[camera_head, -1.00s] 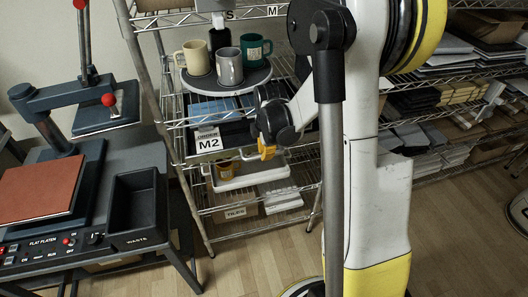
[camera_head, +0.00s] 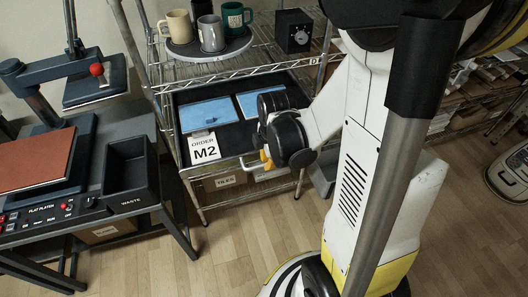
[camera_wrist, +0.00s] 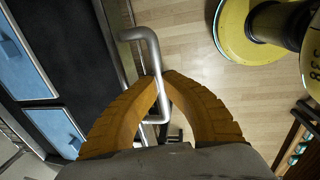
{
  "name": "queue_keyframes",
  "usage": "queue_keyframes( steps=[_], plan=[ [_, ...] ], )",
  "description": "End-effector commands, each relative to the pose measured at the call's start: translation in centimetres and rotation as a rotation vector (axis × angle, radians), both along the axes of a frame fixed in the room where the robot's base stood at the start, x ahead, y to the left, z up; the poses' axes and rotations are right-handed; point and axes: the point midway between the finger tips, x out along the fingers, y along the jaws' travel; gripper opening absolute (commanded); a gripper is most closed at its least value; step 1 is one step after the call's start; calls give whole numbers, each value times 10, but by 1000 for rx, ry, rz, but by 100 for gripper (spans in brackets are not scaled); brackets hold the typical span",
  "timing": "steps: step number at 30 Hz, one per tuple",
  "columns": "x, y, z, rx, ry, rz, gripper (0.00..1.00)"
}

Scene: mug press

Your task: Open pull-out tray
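The pull-out tray (camera_head: 232,137) is a black tray under the mug shelf. It extends out in front of the rack, showing its dark floor and blue flat packs (camera_head: 206,113). My gripper (camera_head: 264,158) is at the tray's front right. In the wrist view, the silver bar handle (camera_wrist: 156,55) passes between my orange fingertips (camera_wrist: 165,75), which are closed around it. The tray's dark floor (camera_wrist: 75,40) lies to the left there.
Mugs stand on a round grey stand (camera_head: 210,47) above, beside a black dial box (camera_head: 293,31). The platen press (camera_head: 60,160) and black waste bin (camera_head: 130,170) are at left. Wooden floor is clear in front.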

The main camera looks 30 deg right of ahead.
Motion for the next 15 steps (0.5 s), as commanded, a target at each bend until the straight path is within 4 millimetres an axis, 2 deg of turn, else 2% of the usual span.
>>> queue_keyframes(
  steps=[5, 15],
  plan=[
    [-10, 3, -1, 1, 2, 0, 0],
    [-11, 3, -1, 0, 1, 0, 0]
  ],
)
